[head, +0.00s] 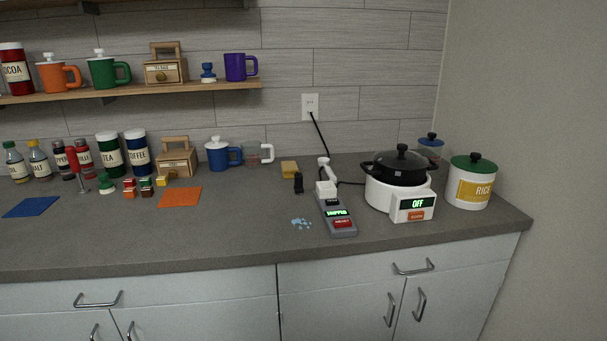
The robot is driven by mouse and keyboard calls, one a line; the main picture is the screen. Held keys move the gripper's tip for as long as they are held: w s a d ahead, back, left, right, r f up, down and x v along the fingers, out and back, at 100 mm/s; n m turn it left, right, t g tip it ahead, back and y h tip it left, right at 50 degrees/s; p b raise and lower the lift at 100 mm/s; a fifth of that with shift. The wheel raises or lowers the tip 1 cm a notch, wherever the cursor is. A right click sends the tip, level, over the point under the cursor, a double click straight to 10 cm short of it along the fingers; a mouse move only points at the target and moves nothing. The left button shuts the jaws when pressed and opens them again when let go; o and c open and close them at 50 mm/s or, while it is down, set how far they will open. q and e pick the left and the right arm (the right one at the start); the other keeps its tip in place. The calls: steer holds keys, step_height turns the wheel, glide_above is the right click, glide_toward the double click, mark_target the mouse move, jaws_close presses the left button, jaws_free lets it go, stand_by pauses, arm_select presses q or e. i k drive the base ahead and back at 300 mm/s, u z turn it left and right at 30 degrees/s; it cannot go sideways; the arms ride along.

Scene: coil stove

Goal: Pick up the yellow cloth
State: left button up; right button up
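No flat yellow cloth is plain to see. A small yellow block-like thing (289,168), perhaps a sponge or folded cloth, sits at the back of the counter below the wall outlet. An orange cloth (180,196) lies flat on the counter left of the middle. A blue cloth (31,207) lies flat at the far left. Neither of my grippers is in view.
A grey device (339,222) and a coil stove reading OFF (414,206) with a black pot (401,165) stand at the right. A light blue spill (301,223) lies left of the device. Jars and mugs line the back. The counter's front left is clear.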

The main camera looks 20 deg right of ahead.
mark_target(290, 169)
steer(key=z, duration=1.7)
steer(key=i, duration=1.3)
steer(key=u, duration=2.35)
